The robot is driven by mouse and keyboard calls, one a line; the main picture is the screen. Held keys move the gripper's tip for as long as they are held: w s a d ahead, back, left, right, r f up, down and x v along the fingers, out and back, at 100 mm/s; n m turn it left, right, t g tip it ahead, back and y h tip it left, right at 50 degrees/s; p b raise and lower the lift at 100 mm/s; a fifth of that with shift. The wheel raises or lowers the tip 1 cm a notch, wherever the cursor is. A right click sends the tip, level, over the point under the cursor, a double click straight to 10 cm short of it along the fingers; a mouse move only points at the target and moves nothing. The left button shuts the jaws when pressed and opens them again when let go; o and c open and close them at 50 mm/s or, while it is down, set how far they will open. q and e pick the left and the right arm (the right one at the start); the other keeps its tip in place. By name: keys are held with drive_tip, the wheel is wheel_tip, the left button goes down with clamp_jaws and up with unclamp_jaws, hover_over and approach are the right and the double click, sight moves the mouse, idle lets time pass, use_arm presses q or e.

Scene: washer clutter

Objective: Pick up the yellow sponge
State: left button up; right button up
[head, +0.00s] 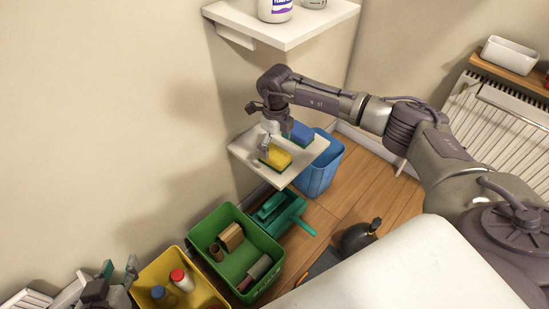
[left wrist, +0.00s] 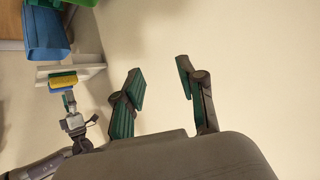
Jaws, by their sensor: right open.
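The yellow sponge (head: 276,157) with a green underside lies on a small white wall shelf (head: 283,178). It also shows in the left wrist view (left wrist: 63,83). My right gripper (head: 264,148) is open at the sponge's left end, pointing down; whether the fingers touch it I cannot tell. A blue sponge (head: 299,133) lies behind it on the same shelf, partly hidden by my right wrist. My left gripper (head: 119,274) is at the lower left in the head view, far from the sponge. In the left wrist view its fingers (left wrist: 160,79) are apart with nothing between them.
A higher white shelf (head: 287,31) holds bottles above my right arm. A blue bin (head: 320,170) stands below the sponge shelf. A green crate (head: 216,262), a yellow crate (head: 207,299) and a green dustpan (head: 279,214) are lower down. A dark round object (head: 358,238) is on the floor.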

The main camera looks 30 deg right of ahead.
sight(275, 152)
wheel_tip(275, 152, down, 4)
drive_tip(key=shift+w+f+b, duration=0.1)
drive_tip(key=shift+b, duration=0.5)
drive_tip(key=shift+f, duration=0.15)
drive_tip(key=c, duration=1.1)
use_arm(q)
drive_tip(key=w+d+r+t+h, duration=0.1)
drive_tip(key=w+r+t, duration=0.2)
drive_tip(key=r+t, duration=0.1)
drive_tip(key=shift+d+r, duration=0.2)
drive_tip(key=shift+r, duration=0.55)
use_arm(e)
drive_tip(key=shift+c, duration=0.2)
use_arm(q)
drive_tip(key=shift+w, duration=0.1)
